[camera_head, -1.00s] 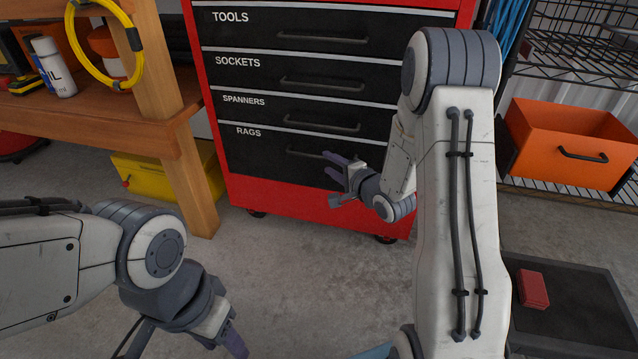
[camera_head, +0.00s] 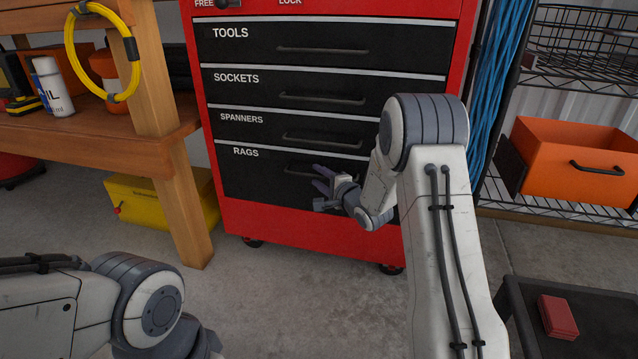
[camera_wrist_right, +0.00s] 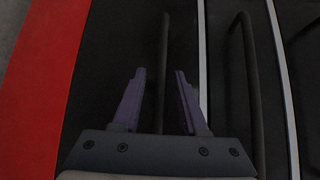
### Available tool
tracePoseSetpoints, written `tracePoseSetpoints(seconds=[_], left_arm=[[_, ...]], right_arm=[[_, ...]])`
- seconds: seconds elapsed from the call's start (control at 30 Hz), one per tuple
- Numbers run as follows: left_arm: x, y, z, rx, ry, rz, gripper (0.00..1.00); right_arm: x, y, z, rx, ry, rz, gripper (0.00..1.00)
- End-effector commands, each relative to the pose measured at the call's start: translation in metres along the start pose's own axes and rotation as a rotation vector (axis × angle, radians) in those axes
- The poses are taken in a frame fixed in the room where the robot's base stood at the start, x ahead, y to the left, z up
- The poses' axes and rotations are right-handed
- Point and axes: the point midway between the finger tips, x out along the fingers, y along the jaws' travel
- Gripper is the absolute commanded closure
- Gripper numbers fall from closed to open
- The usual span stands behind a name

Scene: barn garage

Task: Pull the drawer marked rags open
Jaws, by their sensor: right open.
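The rags drawer (camera_head: 258,178) is the lowest black drawer of the red cabinet and is shut, flush with the drawers above. Its dark bar handle (camera_head: 294,169) is partly hidden by my right gripper in the head view. My right gripper (camera_head: 318,179) is open at the handle. In the right wrist view, the rags handle (camera_wrist_right: 164,58) runs between the two purple fingers of the right gripper (camera_wrist_right: 158,74), with a gap on both sides. My left arm shows at the lower left, but its gripper is out of view.
The spanners drawer handle (camera_head: 322,142) is just above. A wooden workbench (camera_head: 95,133) stands left, with a yellow box (camera_head: 150,203) under it. A wire shelf with an orange bin (camera_head: 575,165) is at right. A dark platform (camera_head: 590,305) bears a red block (camera_head: 558,316).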

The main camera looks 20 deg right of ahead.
Motion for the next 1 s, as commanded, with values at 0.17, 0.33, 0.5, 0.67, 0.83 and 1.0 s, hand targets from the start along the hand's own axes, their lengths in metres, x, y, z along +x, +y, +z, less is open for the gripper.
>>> tracePoseSetpoints(seconds=[0.17, 0.33, 0.5, 0.67, 0.83, 1.0], left_arm=[[0.0009, -0.0001, 0.0001, 0.0, 0.0, 0.0, 0.5], [0.0007, -0.0001, 0.0, 0.0, 0.0, 0.0, 0.5], [0.0007, 0.0, 0.0, 0.0, 0.0, 0.0, 0.5], [0.0008, -0.0001, 0.0, 0.0, 0.0, 0.0, 0.5], [0.0008, -0.0001, 0.0, 0.0, 0.0, 0.0, 0.5], [0.0008, -0.0001, 0.0, 0.0, 0.0, 0.0, 0.5]], right_arm=[[0.0024, -0.0002, 0.0002, 0.001, 0.0, 0.001, 0.57], [0.0022, -0.0001, 0.0002, 0.0, 0.0, 0.001, 0.77], [0.002, 0.0, 0.0001, 0.0, 0.0, 0.001, 1.0], [0.0019, 0.0, 0.0001, 0.0, 0.0, 0.001, 1.0], [0.0019, 0.0001, 0.0001, 0.0, 0.0, 0.001, 1.0], [0.0018, 0.0002, 0.0001, 0.0, 0.0, 0.002, 1.0]])
